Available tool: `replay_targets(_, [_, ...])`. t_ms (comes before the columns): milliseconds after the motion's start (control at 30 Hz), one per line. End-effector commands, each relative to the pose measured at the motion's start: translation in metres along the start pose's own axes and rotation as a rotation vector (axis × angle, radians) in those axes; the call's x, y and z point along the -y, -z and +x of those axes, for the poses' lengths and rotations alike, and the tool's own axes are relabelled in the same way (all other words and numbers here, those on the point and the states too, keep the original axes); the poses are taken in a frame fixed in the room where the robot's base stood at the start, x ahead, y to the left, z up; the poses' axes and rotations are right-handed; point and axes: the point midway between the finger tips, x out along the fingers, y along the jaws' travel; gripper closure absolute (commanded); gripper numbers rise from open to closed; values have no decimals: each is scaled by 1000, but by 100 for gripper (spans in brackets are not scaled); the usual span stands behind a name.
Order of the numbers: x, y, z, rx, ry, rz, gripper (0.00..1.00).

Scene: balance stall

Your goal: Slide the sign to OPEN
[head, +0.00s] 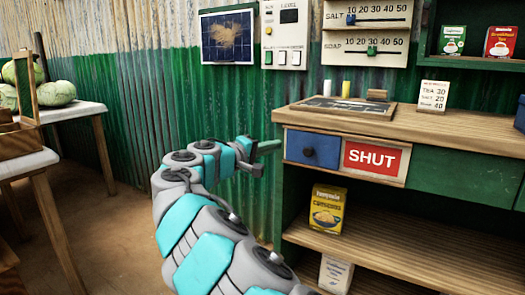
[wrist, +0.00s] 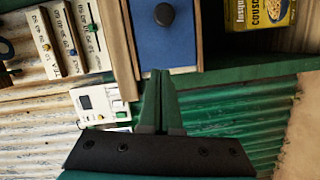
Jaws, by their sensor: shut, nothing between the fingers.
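The sign (head: 376,158) shows white letters SHUT on red, in a wooden frame on the stall counter's front. A blue panel (head: 312,149) with a dark round knob covers the left part of that frame. The panel also shows in the wrist view (wrist: 168,46), with its knob (wrist: 164,14) near the top edge. My gripper (head: 271,147) is just left of the frame's left end in the head view, shut and empty. In the wrist view its fingertips (wrist: 160,74) point at the panel's lower edge; I cannot tell whether they touch. The red sign is not in the wrist view.
The wooden counter top (head: 450,127) with a slate (head: 345,108) is above the sign. A yellow couscous box (head: 326,209) stands on the shelf below. A corrugated wall (head: 130,110) is behind my arm. A table with melons (head: 57,93) is at left.

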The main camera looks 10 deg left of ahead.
Motion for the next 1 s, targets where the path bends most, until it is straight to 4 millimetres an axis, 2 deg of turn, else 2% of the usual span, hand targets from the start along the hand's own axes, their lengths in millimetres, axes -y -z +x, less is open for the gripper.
replay_targets(100, [0,0,20,0,1,1,100])
replay_targets(200, [0,0,31,-3,-1,-1,100])
replay_targets(700, [-1,-35,38,0,-3,0,100])
replay_targets(1000, [0,-39,39,-1,0,0,100])
